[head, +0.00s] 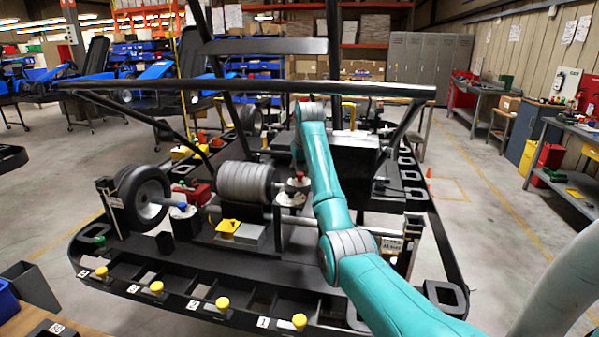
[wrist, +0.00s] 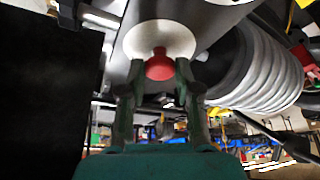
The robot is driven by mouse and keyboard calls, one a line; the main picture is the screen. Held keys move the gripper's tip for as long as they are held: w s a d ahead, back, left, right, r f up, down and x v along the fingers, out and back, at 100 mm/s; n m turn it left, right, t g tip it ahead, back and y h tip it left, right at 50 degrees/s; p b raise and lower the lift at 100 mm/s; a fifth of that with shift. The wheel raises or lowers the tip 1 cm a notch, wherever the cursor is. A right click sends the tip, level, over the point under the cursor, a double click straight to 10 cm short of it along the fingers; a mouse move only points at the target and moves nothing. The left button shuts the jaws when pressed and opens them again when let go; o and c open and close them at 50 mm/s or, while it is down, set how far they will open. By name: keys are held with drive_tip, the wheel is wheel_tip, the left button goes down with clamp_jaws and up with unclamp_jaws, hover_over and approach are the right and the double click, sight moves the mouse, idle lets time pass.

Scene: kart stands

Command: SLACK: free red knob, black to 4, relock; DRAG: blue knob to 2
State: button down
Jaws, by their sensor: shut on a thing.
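The red knob (head: 299,176) stands above a white disc (head: 292,199) right of the ribbed grey drum. In the wrist view the red knob (wrist: 159,65) shows between the two fingers of my gripper (wrist: 156,72), with the white disc (wrist: 172,34) behind it. My gripper is shut on the red knob; the exact contact at the fingertips is hard to see. In the head view my teal arm comes from the lower right and hides my gripper. The blue knob (head: 182,206) stands on a white collar left of the drum. I cannot make out the black knob clearly.
The drum (head: 246,183) sits beside the red knob, and shows in the wrist view too. A wheel (head: 143,198) stands at the left. Several yellow knobs (head: 222,303) line the frame's front edge beside number tags. A long bar (head: 270,88) crosses above.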

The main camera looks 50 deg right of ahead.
drive_tip(key=shift+n+y, duration=0.5)
drive_tip(key=shift+n, duration=0.8)
drive_tip(key=shift+n+t, duration=0.3)
drive_tip(key=c, duration=0.8)
unclamp_jaws()
drive_tip(key=shift+d, duration=0.1)
drive_tip(key=shift+v, duration=3.75)
